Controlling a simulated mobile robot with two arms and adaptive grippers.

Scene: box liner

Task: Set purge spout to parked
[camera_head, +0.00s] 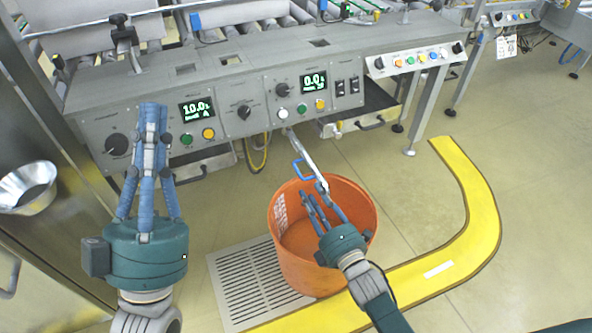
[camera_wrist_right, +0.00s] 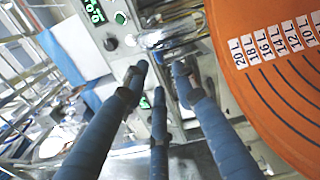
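The purge spout (camera_head: 304,150) is a shiny metal pipe with a blue loop handle (camera_head: 300,171). It slopes from the underside of the console down to the rim area of the orange bucket (camera_head: 290,262), with its lower end over the bucket. My right gripper (camera_head: 312,195) is over the bucket, just below the spout's lower end. In the right wrist view a shiny pipe (camera_wrist_right: 163,38) lies beyond its fingertips (camera_wrist_right: 160,75), which are apart with nothing between them. Whether a finger touches the spout is unclear. My left gripper (camera_head: 152,108) is raised before the console's left part, fingers together and empty.
The grey console (camera_head: 225,97) with knobs, buttons and two displays spans the back. A floor grate (camera_head: 240,285) lies left of the bucket, and a yellow floor stripe (camera_head: 470,195) curves at right. A metal bowl (camera_head: 28,187) sits at far left.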

